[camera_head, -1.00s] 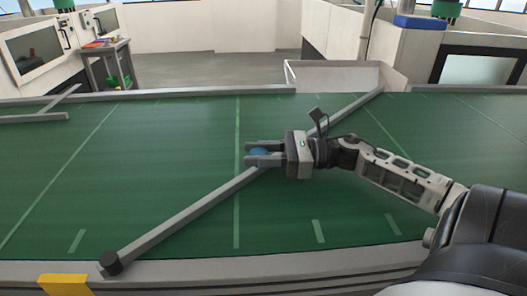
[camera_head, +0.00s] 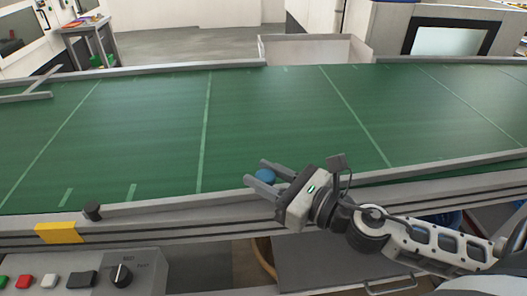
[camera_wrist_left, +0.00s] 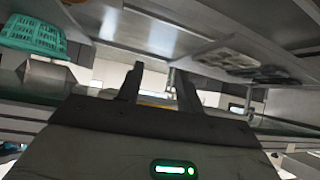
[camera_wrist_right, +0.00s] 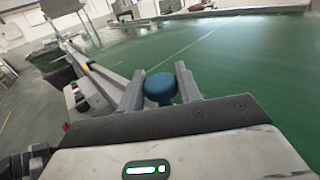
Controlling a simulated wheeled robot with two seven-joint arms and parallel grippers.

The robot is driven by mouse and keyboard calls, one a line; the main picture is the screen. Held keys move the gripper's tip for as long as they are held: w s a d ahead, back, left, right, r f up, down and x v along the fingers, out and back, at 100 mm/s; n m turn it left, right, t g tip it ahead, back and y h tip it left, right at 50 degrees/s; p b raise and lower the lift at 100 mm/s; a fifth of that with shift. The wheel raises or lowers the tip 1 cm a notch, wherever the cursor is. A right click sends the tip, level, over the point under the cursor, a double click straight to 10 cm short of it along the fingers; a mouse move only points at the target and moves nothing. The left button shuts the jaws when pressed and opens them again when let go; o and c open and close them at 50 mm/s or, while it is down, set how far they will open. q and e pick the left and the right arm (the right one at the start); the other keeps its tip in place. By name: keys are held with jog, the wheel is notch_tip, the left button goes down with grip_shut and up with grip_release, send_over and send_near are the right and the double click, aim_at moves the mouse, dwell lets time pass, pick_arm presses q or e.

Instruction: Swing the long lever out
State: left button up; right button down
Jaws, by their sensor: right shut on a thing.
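The long lever (camera_head: 170,205) is a grey bar with a dark round pivot (camera_head: 92,211) at its left end. It lies along the near edge of the green belt, clear of most of its surface. A round blue knob (camera_head: 266,176) stands partway along the lever. My right gripper (camera_head: 259,172) is shut on the knob, with a finger on either side; the knob also shows in the right wrist view (camera_wrist_right: 160,88). The gripper and arm hide part of the lever. My left gripper (camera_wrist_left: 158,82) shows in its wrist view, fingers apart with nothing held; it is outside the head view.
The green belt (camera_head: 270,110) is open and bare in the middle. Another grey bar pair (camera_head: 30,88) sits at the far left. A control panel (camera_head: 90,275) with buttons and a dial is below the near edge. A white bin (camera_head: 315,48) stands behind the belt.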

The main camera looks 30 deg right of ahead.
jog(key=shift+s+a+m+h, duration=0.15)
jog(key=shift+s+a+h, duration=0.05)
jog(key=shift+s, duration=0.2)
jog(key=shift+s+a+m+h, duration=0.15)
jog(key=shift+s+h, duration=0.05)
jog(key=shift+s, duration=0.2)
jog(key=shift+s+a+f, duration=0.1)
jog(key=shift+s+f, duration=0.05)
jog(key=shift+a, duration=0.1)
jog(key=c, duration=1)
grip_release()
jog(key=shift+s, duration=0.1)
jog(key=shift+c, duration=0.2)
